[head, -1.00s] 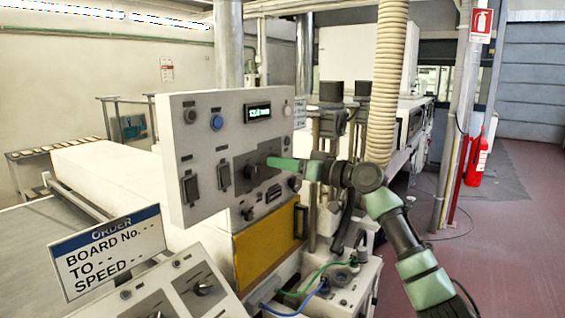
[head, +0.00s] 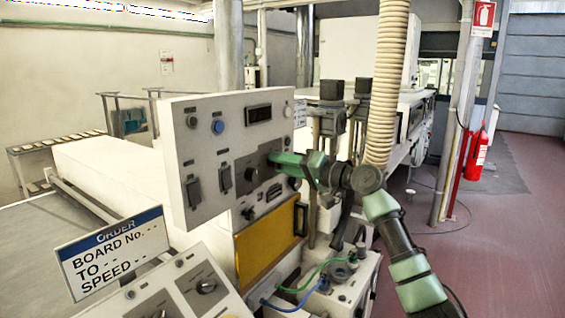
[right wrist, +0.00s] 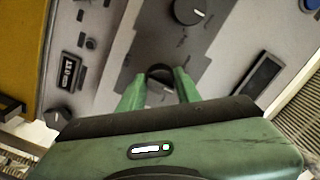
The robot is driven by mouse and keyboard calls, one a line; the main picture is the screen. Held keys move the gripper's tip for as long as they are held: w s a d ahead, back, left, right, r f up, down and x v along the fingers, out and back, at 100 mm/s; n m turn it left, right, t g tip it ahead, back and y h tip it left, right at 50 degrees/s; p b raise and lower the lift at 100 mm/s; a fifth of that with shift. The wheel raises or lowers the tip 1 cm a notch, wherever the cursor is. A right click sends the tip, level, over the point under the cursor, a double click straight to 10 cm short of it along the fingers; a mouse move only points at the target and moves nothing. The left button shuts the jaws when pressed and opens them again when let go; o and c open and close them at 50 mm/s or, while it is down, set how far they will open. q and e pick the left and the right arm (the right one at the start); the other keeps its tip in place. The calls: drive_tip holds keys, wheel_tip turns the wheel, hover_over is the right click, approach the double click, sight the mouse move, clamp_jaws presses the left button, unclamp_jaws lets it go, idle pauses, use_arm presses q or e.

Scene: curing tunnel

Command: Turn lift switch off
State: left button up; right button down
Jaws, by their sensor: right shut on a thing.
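My right gripper (head: 275,158) reaches in from the right to the upright grey control panel (head: 236,110). In the right wrist view its two green fingers (right wrist: 160,84) close around a small dark rotary switch (right wrist: 159,72) on a dark grey plate. In the head view the gripper hides this switch. Another black knob (head: 252,174) sits beside it on the same plate, also seen in the right wrist view (right wrist: 188,11). I cannot read which label says lift. The panel's display (head: 258,114) is dark. My left gripper is not in view.
Two black rocker switches (head: 225,179) and a blue button (head: 217,127) are on the panel. A yellow door (head: 265,245) is below. An order sign (head: 110,250) and a sloped console (head: 180,290) stand in front. Open floor lies at the right.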

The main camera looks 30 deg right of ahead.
drive_tip(key=shift+r, duration=0.1)
idle(0.4)
drive_tip(key=c, duration=1)
unclamp_jaws()
drive_tip(key=b+v, duration=0.4)
drive_tip(key=v, duration=0.3)
drive_tip(key=shift+s+d, duration=0.2)
drive_tip(key=shift+s, duration=0.2)
